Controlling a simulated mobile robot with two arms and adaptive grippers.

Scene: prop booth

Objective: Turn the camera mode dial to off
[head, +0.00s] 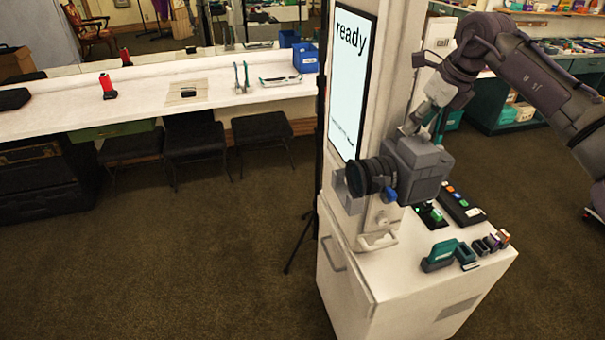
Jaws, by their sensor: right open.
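The camera (422,172) is a grey boxy body with a black lens (372,176) pointing left, mounted on the front of a pale booth column. My right gripper (413,126) reaches down from the upper right to the top of the camera body. Its fingers are open; I cannot tell whether they touch the camera. The mode dial cannot be made out clearly at this size, and the fingers cover part of the camera's top. A small blue part (390,195) shows low beside the lens. My left gripper is not in view.
A white cabinet (360,285) stands below the camera, with a black button panel (461,206), a teal block (440,252) and several small items on top. A tall screen (351,80) reads "ready". A long white counter (60,108) and stools stand at left. Open carpet lies between.

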